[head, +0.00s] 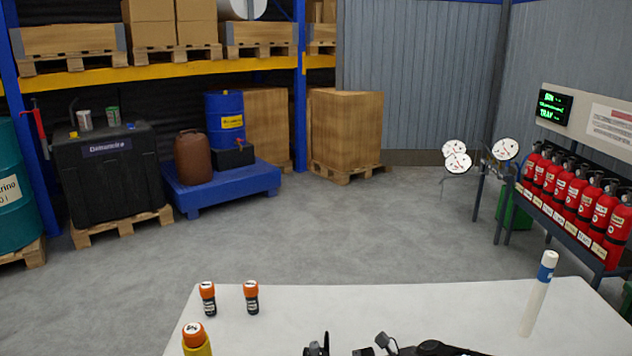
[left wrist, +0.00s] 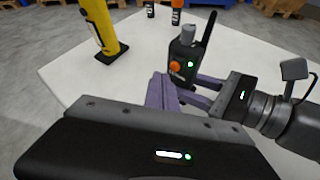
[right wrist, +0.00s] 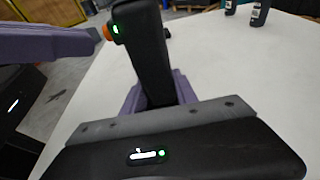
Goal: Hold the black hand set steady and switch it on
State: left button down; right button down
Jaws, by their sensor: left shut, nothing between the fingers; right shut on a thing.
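The black hand set shows in the left wrist view (left wrist: 183,62), with a stub antenna, an orange button and a lit green light on its face. It also shows in the right wrist view (right wrist: 152,55), and its top peeks up at the bottom edge of the head view (head: 314,349). My right gripper (right wrist: 157,92) is shut on its body and holds it roughly upright above the table. My left gripper (left wrist: 162,90) is shut and empty. In the right wrist view its fingertips (right wrist: 95,36) are right beside the orange button; I cannot tell whether they touch.
The white table (head: 420,305) carries two small dark bottles with orange caps (head: 208,298) (head: 251,297), a yellow cylinder (left wrist: 101,27) at the left and a white tube with a blue band (head: 540,292) at the right. Its middle is clear. Red extinguishers (head: 570,190) stand on a rack beyond.

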jog(key=c, duration=0.9)
grip_release()
pick_arm(q)
jog(key=s, duration=0.5)
jog(key=shift+s, duration=0.25)
pick_arm(e)
jog(key=v, duration=1.1)
jog(key=shift+d+r, duration=0.15)
jog(key=shift+d, duration=0.35)
